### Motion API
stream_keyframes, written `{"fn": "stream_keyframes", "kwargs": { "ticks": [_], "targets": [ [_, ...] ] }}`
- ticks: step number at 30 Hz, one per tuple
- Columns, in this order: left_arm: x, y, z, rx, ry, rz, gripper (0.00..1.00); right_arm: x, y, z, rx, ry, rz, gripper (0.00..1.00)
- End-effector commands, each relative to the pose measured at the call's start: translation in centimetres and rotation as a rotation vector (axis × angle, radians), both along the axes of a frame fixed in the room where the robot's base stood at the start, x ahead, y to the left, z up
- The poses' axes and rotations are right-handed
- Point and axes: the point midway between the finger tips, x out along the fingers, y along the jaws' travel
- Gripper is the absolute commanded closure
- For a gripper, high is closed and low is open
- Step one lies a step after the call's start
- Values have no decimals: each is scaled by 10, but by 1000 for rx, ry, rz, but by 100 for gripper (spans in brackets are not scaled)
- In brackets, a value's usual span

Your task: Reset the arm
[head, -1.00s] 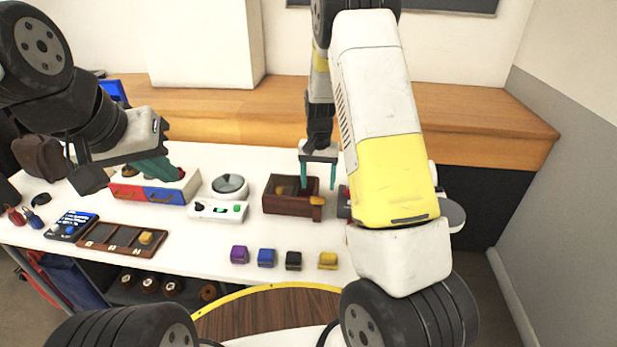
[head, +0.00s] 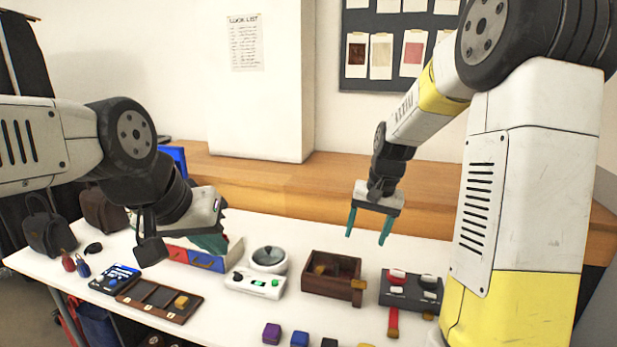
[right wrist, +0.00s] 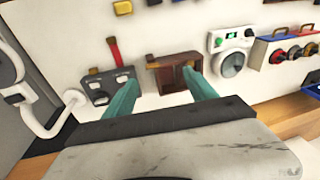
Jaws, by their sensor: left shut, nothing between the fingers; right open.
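My right gripper (head: 369,226) is open and empty, raised above the back of the table, over and beyond the brown wooden box (head: 318,286). In the right wrist view its two teal fingers (right wrist: 162,90) are spread apart with nothing between them, and the brown box (right wrist: 165,75) shows beyond them. My left gripper (head: 218,243) is shut and empty at the left, in front of the red and blue drawer unit (head: 195,257). It hides part of that unit, and its fingertips are partly hidden by its own body.
The white table (head: 230,312) holds a round-dial device (head: 268,260), a dark switch panel (head: 411,291), a compartment tray (head: 158,300), a blue-screen device (head: 114,279) and several small blocks (head: 271,333) at the front. A wooden ledge (head: 270,177) runs behind. Air around the right gripper looks clear.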

Motion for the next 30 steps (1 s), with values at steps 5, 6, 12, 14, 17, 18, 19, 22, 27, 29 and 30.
{"fn": "stream_keyframes", "kwargs": {
  "ticks": [5, 6, 12, 14, 17, 18, 19, 22, 27, 29, 30],
  "targets": [
    [0, 0, 0, 0, 0, 0, 100, -56, 4, 60, 37, -119, 67, 35],
    [0, 0, 0, 0, 0, 0, 100, -68, 5, 69, 41, -145, 84, 35],
    [0, 0, 0, 0, 0, 0, 100, -135, 10, 106, 32, -276, 164, 35],
    [0, 0, 0, 0, 0, 0, 100, -154, 11, 111, 22, -313, 187, 35],
    [0, 0, 0, 0, 0, 0, 100, -180, 12, 116, 1, -363, 216, 35],
    [0, 0, 0, 0, 0, 0, 100, -188, 12, 117, -8, -381, 226, 35],
    [0, 0, 0, 0, 0, 0, 100, -193, 12, 117, -13, -391, 232, 35],
    [0, 0, 0, 0, 0, 0, 100, -205, 13, 117, -27, -416, 246, 35],
    [0, 0, 0, 0, 0, 0, 100, -211, 13, 117, -34, -427, 254, 35],
    [0, 0, 0, 0, 0, 0, 100, -211, 13, 117, -34, -427, 254, 35],
    [0, 0, 0, 0, 0, 0, 100, -211, 13, 117, -34, -427, 254, 35]
  ]
}}
